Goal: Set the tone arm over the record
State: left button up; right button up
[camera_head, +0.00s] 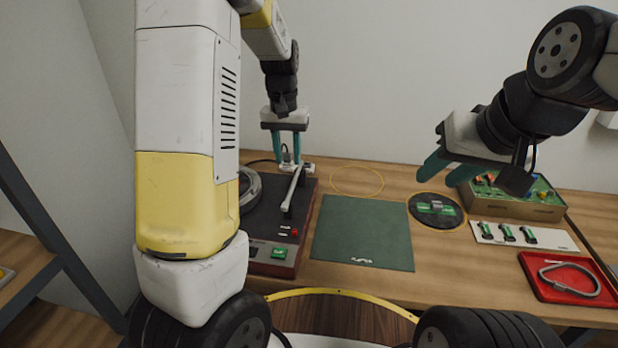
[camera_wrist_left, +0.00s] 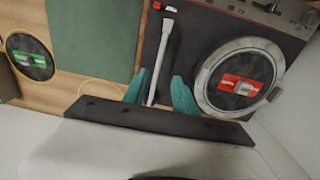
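The turntable (camera_head: 312,190) stands on the left of the table, partly hidden by my left arm. Its pale tone arm (camera_head: 291,191) runs front to back along the deck's right side; it also shows in the left wrist view (camera_wrist_left: 163,58). A silver-ringed disc (camera_wrist_left: 204,90) with a dark middle and a red label lies beside the tone arm, apart from it. My left gripper (camera_head: 291,148) points down over the tone arm's back end. In the left wrist view its teal fingers (camera_wrist_left: 158,94) are apart, with the tone arm between them. My right gripper (camera_head: 450,168) is open and empty above the table.
A green mat (camera_head: 362,235) lies right of the turntable. Behind it is an empty yellow ring outline (camera_head: 357,180). To the right are a black disc with green label (camera_head: 436,222), a white strip with green parts (camera_head: 520,238), a red tray (camera_head: 540,290) and a component box (camera_head: 520,205).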

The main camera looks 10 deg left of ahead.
aim_at(292, 187)
pick_arm(q)
jog(key=shift+w+d+f, duration=0.1)
jog(key=shift+f, duration=0.35)
jog(key=shift+w+d+f, duration=0.1)
jog(key=shift+f, duration=0.3)
notch_tip(292, 187, down, 8)
jog(key=shift+r, duration=0.2)
grip_shut()
dwell(0.8)
